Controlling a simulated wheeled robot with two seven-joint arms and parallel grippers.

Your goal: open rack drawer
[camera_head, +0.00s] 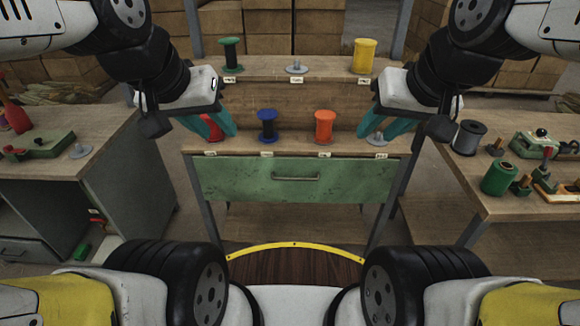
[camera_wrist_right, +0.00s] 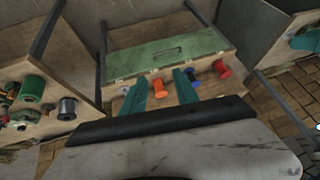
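The rack's green drawer (camera_head: 240,181) is below the lower shelf in the head view. Its front looks flush with the rack, and a grey bar handle (camera_head: 296,178) is at its middle. The drawer (camera_wrist_right: 140,57) also shows upside down in the right wrist view. My left gripper (camera_head: 213,127) is above and left of the drawer, with two teal fingers apart and nothing between them that I can see held. My right gripper (camera_head: 392,128) is above and right of the drawer; the right wrist view shows its fingers (camera_wrist_right: 159,94) open and empty. Neither gripper touches the handle.
Blue (camera_head: 268,126), orange (camera_head: 324,126) and red (camera_head: 299,121) spools stand on the lower shelf; green (camera_head: 231,53) and yellow (camera_head: 364,55) ones stand above. Side tables (camera_head: 65,165) and (camera_head: 530,206) flank the rack. Space before the drawer front is clear.

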